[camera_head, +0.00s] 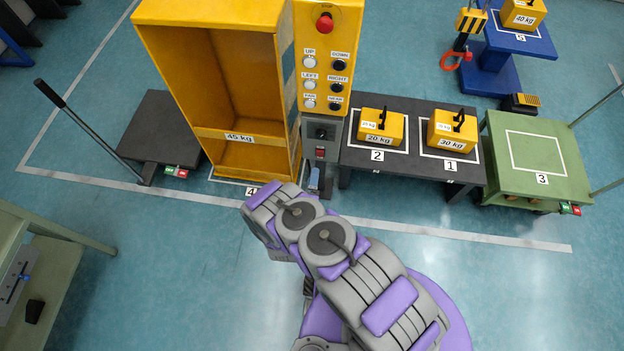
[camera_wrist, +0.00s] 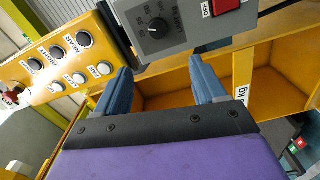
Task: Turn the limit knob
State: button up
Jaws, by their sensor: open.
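The limit knob (camera_wrist: 157,28) is a round black dial on a grey control box, with scale marks around it, near the top of the wrist view. In the head view the knob (camera_head: 321,133) shows small and dark below the yellow button panel. My gripper (camera_wrist: 161,72) has two blue fingers spread apart with nothing between them. The knob lies beyond the fingertips in the wrist view, apart from them. In the head view my gripper (camera_head: 315,180) is partly hidden by my arm, just below the grey box.
A red switch (camera_wrist: 228,4) sits beside the knob. The yellow panel (camera_head: 328,60) carries several buttons and a red emergency stop (camera_head: 324,22). A yellow 45 kg cabinet (camera_head: 215,90) stands left. A dark table (camera_head: 415,170) with two yellow weights stands right. Floor in front is clear.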

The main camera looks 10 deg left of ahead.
jog(key=shift+s, duration=0.2)
jog(key=m+h+b, duration=0.1)
jog(key=m+b, duration=0.5)
jog(key=m, duration=0.9)
send_near(320, 137)
jog(key=w, duration=0.6)
jog(key=shift+w+d, duration=0.35)
jog(key=shift+w, duration=0.05)
jog(key=shift+w+r+b, duration=0.1)
jog(key=shift+w+b, duration=0.25)
jog(key=shift+w, duration=0.3)
jog(key=shift+c, duration=0.3)
